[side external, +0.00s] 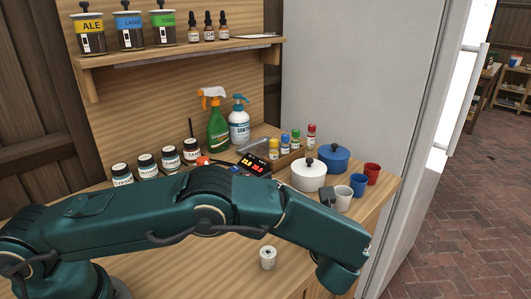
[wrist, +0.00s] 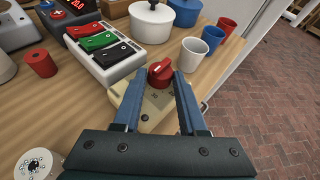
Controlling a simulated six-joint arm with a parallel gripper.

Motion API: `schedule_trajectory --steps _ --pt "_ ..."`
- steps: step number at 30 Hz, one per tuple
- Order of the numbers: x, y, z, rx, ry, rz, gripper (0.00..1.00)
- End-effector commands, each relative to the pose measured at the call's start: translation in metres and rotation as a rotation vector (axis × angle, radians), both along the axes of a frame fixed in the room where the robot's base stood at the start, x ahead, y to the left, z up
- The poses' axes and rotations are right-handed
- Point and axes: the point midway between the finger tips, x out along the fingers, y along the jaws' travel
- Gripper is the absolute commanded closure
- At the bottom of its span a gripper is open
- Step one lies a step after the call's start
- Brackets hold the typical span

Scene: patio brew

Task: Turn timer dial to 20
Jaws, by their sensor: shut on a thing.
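The timer is a cream box (wrist: 130,100) standing on the wooden counter, with a red dial knob (wrist: 160,72) on its face. In the side view my arm hides the timer, and I cannot make out the fingertips clearly.
A switch box (wrist: 103,45) with red, green and black rockers sits close left of the timer. A white pot (side external: 308,175), a blue pot (side external: 334,158) and cups (side external: 343,198) stand behind. A white round canister (side external: 267,258) stands near the front. The counter's right edge is close.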

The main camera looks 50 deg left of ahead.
Motion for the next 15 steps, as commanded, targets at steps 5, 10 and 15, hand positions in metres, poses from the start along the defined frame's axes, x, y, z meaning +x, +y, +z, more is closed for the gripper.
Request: schedule_trajectory --steps 5,10,15 --pt "0.0056 -0.0009 0.0031 0.004 -0.013 0.053 1.00" --pt "0.0063 -0.0016 0.0029 0.002 -0.013 0.100 1.00" --pt "0.0057 -0.0020 0.0025 -0.002 -0.008 0.132 1.00"
